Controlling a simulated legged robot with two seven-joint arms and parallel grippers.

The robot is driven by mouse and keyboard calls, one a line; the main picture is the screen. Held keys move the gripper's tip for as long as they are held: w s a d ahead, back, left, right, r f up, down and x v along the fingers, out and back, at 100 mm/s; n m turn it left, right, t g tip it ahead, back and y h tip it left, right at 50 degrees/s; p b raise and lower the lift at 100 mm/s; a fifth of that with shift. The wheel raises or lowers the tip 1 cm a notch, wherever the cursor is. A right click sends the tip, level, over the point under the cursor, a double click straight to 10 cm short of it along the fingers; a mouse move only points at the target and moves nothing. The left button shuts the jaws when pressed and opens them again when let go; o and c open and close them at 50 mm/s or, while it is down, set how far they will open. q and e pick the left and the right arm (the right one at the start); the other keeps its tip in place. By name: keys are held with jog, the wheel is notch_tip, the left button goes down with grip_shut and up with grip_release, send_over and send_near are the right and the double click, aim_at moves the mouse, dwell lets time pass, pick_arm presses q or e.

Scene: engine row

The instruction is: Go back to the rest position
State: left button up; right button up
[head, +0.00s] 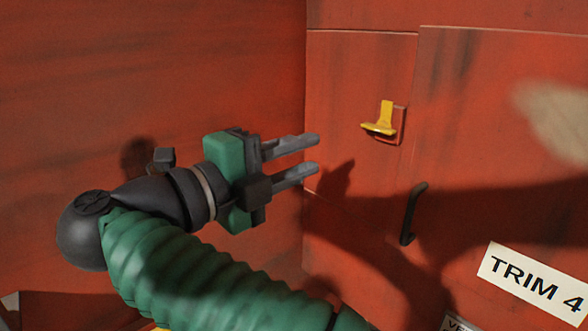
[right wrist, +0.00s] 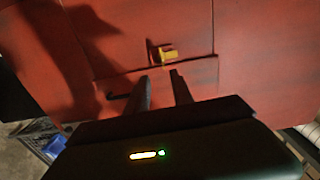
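My right gripper (head: 305,157) is in the middle of the head view, its two grey fingers pointing right. The fingers are apart with nothing between them, so it is open and empty. It is clear of the red panel (head: 480,100). In the right wrist view the two fingers (right wrist: 161,82) also show apart, with the yellow latch beyond them. My left gripper is not in either view.
A yellow latch (head: 381,121) sits on the red panel, right of my gripper; it also shows in the right wrist view (right wrist: 167,53). Below it is a black handle (head: 412,213). A white "TRIM 4" label (head: 535,284) is at lower right. A blue object (right wrist: 54,147) lies at lower left.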

jog(key=shift+s+a, duration=0.4)
jog(key=shift+a, duration=0.1)
jog(key=shift+d, duration=0.1)
